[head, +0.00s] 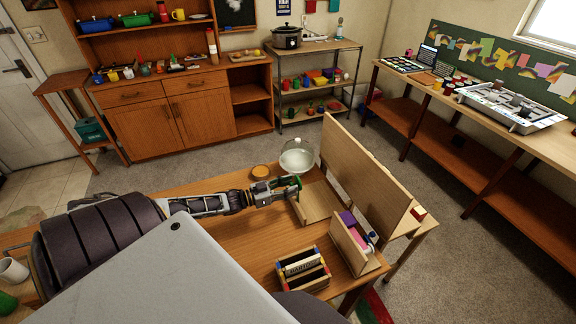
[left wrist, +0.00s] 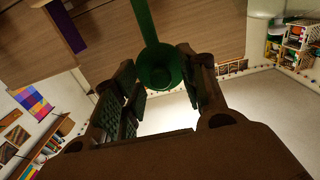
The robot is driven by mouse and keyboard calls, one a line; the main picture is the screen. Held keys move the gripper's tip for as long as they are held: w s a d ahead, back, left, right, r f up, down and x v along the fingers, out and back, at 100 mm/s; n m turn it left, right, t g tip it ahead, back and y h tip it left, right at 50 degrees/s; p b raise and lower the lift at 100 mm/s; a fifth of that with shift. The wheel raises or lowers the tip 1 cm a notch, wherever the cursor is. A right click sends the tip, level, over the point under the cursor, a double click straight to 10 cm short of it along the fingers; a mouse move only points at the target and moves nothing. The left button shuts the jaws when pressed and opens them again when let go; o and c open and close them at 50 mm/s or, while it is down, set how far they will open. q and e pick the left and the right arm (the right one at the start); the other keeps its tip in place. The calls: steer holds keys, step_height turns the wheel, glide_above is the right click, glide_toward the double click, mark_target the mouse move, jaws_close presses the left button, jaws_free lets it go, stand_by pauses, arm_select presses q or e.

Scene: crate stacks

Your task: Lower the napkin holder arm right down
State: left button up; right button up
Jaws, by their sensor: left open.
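That end sits on a green bar (left wrist: 146,22), which looks like the holder arm. A bit of green (head: 297,180) also shows by the fingertips in the head view. I cannot tell whether the fingers touch it or where the bar is hinged. My right gripper is not in view.
A tall wooden panel (head: 365,178) stands right of the tray. A clear glass dome (head: 298,157) and an orange round piece (head: 261,171) are behind the gripper.

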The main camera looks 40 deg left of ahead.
arm_select(q)
jaws_close()
stand_by(0.3)
